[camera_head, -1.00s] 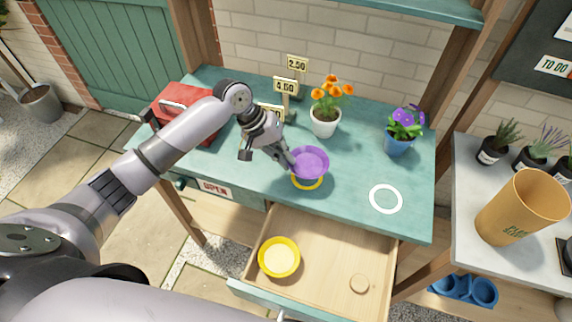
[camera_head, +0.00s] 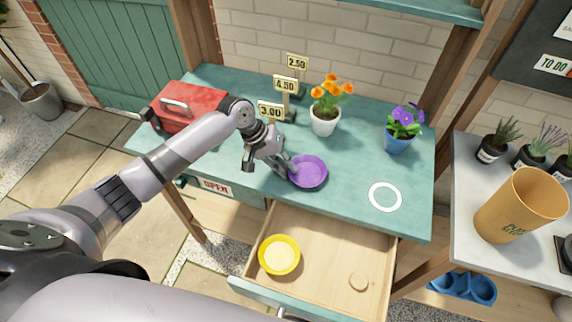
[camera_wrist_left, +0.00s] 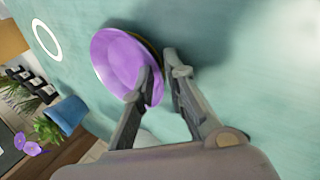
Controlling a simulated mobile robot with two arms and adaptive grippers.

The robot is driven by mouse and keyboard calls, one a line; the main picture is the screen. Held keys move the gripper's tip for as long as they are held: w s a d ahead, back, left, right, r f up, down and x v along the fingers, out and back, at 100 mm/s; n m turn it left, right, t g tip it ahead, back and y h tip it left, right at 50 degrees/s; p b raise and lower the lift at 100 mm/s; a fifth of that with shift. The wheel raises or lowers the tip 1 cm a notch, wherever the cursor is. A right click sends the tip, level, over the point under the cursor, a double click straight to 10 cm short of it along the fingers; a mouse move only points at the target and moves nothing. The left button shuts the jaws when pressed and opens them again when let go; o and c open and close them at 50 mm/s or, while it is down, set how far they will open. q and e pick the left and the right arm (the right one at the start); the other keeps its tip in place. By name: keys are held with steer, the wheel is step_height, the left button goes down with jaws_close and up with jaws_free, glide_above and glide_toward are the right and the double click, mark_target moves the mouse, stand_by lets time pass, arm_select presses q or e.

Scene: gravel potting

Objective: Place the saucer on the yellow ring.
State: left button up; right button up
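The purple saucer (camera_head: 309,172) sits at the front middle of the green table, over the spot of the yellow ring. It looks level and on or very close to the tabletop. The ring is hidden under it in the head view; a thin dark-yellow edge shows along the rim in the left wrist view. My left gripper (camera_head: 289,167) is at the saucer's left rim. In the left wrist view the saucer (camera_wrist_left: 117,62) has one finger over its inner side and the other outside the rim, with a small gap; the gripper (camera_wrist_left: 162,75) looks open. My right gripper is out of view.
A white ring (camera_head: 385,197) lies clear to the right. An orange-flower pot (camera_head: 324,121), a blue pot (camera_head: 398,143), price signs (camera_head: 271,112) and a red toolbox (camera_head: 188,106) stand behind.

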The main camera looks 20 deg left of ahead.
arm_select(q)
steer(key=b+v, duration=0.1)
steer(key=v, duration=1.1)
steer(key=shift+r, duration=0.2)
